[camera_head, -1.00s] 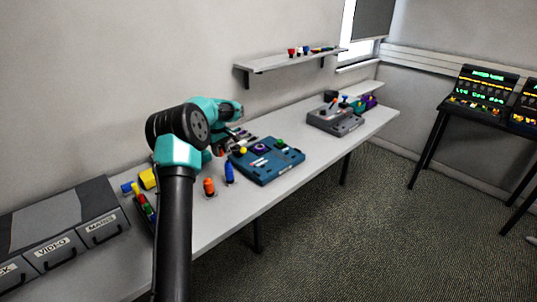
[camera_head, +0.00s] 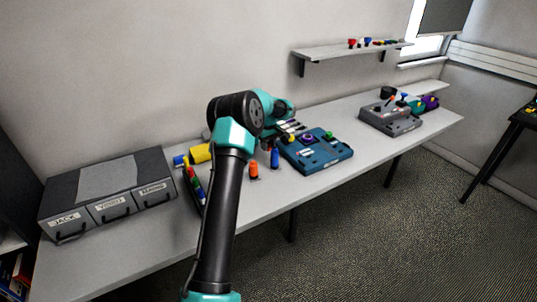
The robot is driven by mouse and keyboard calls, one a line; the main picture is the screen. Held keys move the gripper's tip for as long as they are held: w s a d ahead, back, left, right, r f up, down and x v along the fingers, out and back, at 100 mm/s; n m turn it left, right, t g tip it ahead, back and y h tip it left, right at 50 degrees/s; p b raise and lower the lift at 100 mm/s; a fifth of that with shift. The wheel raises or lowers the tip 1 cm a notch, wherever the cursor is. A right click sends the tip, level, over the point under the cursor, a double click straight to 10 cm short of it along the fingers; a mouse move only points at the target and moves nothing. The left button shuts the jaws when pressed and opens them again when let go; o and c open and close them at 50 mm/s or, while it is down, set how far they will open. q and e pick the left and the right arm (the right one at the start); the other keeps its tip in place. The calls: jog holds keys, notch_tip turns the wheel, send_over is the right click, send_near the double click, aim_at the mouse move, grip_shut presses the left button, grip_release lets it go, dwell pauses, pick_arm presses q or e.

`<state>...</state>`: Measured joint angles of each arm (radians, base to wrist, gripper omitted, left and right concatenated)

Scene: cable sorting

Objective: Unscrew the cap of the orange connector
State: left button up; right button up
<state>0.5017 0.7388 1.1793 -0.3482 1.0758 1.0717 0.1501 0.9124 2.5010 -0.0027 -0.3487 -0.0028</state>
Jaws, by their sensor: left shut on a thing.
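The orange connector (camera_head: 254,169) stands upright on the table (camera_head: 262,209), just right of my left arm. Whether its cap is on is too small to tell. A blue connector (camera_head: 275,157) stands upright to its right, a little farther back. My left gripper (camera_head: 293,127) is beyond the orange connector, up and to the right, near the left back corner of the blue box. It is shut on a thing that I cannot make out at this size. My right gripper is not in view.
The blue box (camera_head: 318,158) carries yellow, purple and green parts. A grey box (camera_head: 391,121) stands farther right. At left are a labelled drawer case (camera_head: 110,194), a yellow part (camera_head: 200,153) and a row of coloured parts (camera_head: 193,184). The table's front strip is clear.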

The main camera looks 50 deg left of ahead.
aim_at(268, 159)
pick_arm(q)
jog(key=shift+f, duration=2.5)
jog(key=shift+f, duration=0.1)
jog(key=o, duration=1)
notch_tip(268, 159, up, 12)
jog(key=shift+r, duration=0.1)
